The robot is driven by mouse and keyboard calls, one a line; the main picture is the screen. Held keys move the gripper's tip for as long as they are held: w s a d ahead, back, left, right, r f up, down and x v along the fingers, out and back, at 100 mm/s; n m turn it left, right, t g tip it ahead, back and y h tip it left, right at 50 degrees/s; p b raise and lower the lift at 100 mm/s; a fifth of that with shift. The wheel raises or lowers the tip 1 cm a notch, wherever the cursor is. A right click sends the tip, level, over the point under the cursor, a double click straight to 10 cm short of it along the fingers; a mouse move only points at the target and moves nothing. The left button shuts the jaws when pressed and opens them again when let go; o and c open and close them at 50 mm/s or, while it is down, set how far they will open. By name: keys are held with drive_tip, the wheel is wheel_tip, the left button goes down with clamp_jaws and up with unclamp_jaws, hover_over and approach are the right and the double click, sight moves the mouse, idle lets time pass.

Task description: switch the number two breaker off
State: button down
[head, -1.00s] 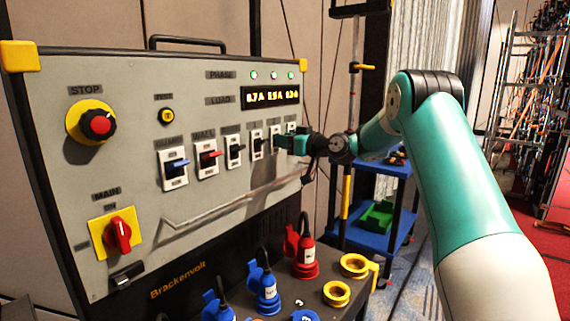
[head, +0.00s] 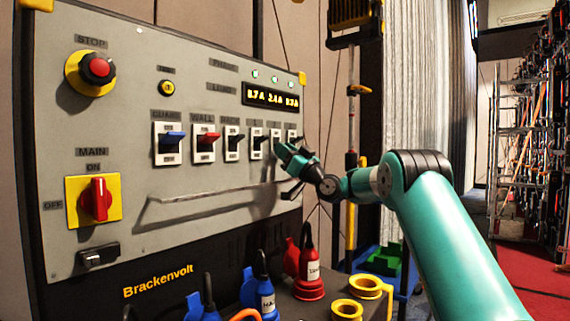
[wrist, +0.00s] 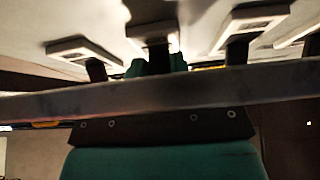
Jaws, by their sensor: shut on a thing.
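The grey breaker panel (head: 120,130) carries a row of breakers under a load display. The fifth breaker from the left (head: 276,134) is a white-framed switch with its label too small to read. My gripper (head: 283,150) is at the lower part of that breaker, reaching up to it from the lower right. In the wrist view, its green fingertips (wrist: 155,64) are close together in front of a white breaker frame (wrist: 150,29) and hide the lever there. Dark levers of the neighbouring breakers (wrist: 237,48) stand clear on both sides. The lever's exact position is hidden.
A metal guard bar (head: 210,206) runs below the breakers and crosses the wrist view (wrist: 160,98). The red stop button (head: 97,67) and red main switch (head: 96,200) are far left. Coloured plugs (head: 309,270) stand below. Neighbouring breakers are close on both sides.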

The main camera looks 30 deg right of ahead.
idle(0.4)
drive_tip(key=c, duration=1)
unclamp_jaws()
drive_tip(key=shift+o, duration=0.2)
drive_tip(key=shift+f, duration=0.1)
drive_tip(key=b+v, duration=1.4)
drive_tip(key=v, duration=0.3)
drive_tip(key=shift+f, duration=0.2)
drive_tip(key=shift+s, duration=0.15)
